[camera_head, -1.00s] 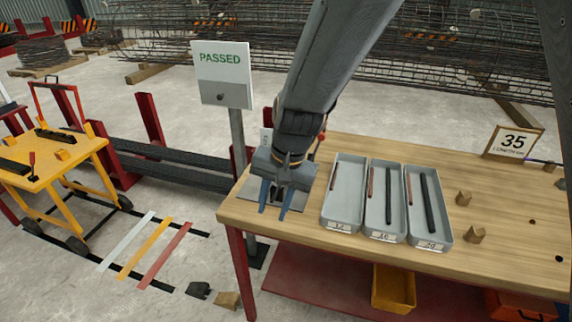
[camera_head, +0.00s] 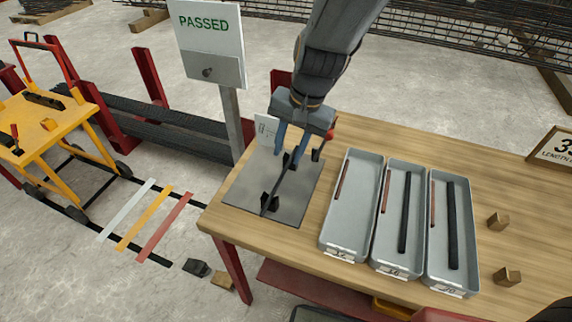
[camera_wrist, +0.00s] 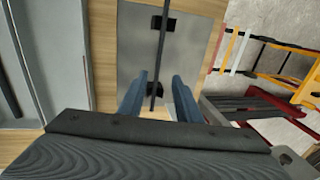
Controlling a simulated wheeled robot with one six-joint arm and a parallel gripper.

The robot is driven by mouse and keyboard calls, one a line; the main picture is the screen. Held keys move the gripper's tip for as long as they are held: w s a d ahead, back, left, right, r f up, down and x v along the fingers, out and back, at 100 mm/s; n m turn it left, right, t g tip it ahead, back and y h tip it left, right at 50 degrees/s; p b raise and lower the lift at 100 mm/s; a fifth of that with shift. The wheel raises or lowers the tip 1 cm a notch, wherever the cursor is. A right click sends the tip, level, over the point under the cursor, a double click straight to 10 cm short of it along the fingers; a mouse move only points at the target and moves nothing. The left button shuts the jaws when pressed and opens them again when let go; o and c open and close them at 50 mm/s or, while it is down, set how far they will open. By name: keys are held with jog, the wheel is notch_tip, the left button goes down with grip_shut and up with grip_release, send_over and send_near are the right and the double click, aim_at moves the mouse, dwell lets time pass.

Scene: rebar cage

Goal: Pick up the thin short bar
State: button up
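A thin dark bar (camera_head: 281,183) rests across two small black supports on a grey metal plate (camera_head: 295,204) at the table's left end. In the wrist view the same bar (camera_wrist: 158,60) runs lengthwise, with its near part between my fingers. My gripper (camera_head: 292,148) is over the far end of the plate, pointing down. In the wrist view my gripper (camera_wrist: 160,98) is open, with a blue finger on each side of the bar and visible gaps to it. I cannot tell how far the fingertips are above the plate.
Three grey trays stand right of the plate: the left tray (camera_head: 332,246) holds a thin reddish bar; the middle tray (camera_head: 384,258) and right tray (camera_head: 437,274) each hold a reddish and a dark bar. A "PASSED" sign (camera_head: 207,35) stands behind the table's left edge.

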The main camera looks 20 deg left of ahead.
aim_at(282, 175)
jog(key=shift+d+p+x, duration=0.2)
jog(key=shift+p+x, duration=0.75)
jog(key=shift+x, duration=2.9)
grip_shut()
